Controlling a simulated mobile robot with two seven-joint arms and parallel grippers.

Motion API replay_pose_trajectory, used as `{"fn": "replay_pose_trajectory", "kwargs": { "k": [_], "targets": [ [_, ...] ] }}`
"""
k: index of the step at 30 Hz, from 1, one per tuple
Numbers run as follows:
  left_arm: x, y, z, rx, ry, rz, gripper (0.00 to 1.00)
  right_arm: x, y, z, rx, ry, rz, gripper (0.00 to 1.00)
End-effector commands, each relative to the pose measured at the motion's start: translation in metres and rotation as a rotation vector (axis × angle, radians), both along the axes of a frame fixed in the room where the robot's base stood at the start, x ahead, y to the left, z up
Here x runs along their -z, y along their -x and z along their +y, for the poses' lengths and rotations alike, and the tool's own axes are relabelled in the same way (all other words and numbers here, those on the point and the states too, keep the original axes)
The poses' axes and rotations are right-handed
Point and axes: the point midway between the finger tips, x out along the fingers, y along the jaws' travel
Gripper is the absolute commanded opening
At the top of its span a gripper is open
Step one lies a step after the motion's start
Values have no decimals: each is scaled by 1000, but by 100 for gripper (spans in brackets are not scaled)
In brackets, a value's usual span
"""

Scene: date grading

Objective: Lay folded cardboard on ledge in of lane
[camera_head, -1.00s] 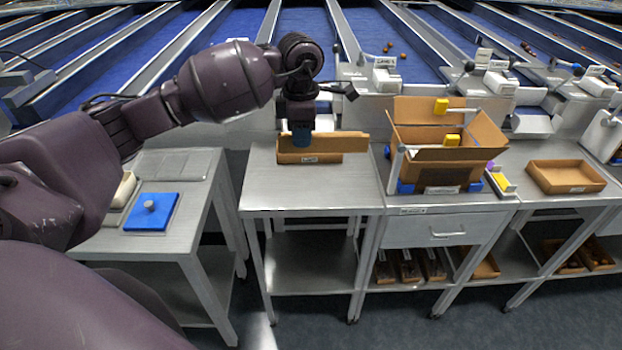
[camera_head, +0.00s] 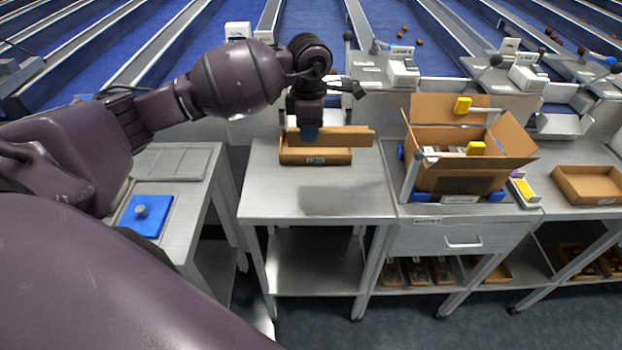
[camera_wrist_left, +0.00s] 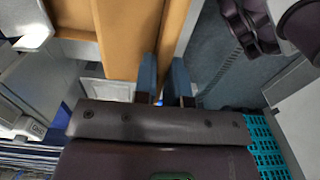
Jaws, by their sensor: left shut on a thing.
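My left gripper (camera_head: 309,131) is shut on the folded cardboard (camera_head: 350,137), a flat brown piece that stretches to the right of the fingers. In the left wrist view the cardboard (camera_wrist_left: 172,38) runs between the two blue-grey fingertips (camera_wrist_left: 164,78). In the head view it overlaps the back of a shallow cardboard tray (camera_head: 315,158) on the steel table; I cannot tell whether they touch. The grey lane-end ledge (camera_head: 370,68) lies behind, right of the gripper. My wrist hides part of the lane end directly behind it. My right gripper is not in view.
The steel table (camera_head: 300,205) is clear in front of the tray. An open carton (camera_head: 455,185) stands on the table to the right, with an empty tray (camera_head: 588,183) beyond. A blue pad (camera_head: 147,215) with a knob lies on the left table. Blue lanes run behind.

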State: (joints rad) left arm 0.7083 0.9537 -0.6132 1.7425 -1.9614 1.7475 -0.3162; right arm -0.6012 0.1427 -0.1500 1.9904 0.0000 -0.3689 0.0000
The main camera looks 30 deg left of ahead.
Motion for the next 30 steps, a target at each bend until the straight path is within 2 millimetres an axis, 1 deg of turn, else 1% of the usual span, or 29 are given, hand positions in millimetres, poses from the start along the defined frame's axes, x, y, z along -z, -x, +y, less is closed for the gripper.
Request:
{"fn": "replay_pose_trajectory", "kwargs": {
  "k": [1,3,9,12,16,23,30],
  "targets": [
    [12,1,0,-1,0,4,0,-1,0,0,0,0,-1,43],
    [27,1,0,-2,1,4,0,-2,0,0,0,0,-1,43],
    [70,1,0,-2,1,3,0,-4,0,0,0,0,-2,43],
    [88,0,0,-3,0,2,0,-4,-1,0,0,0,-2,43],
    [103,0,0,-1,1,1,0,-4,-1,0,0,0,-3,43],
    [115,0,0,-2,-1,-1,0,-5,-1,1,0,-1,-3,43],
    [147,0,0,-2,1,0,0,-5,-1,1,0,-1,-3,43]
  ]
}}
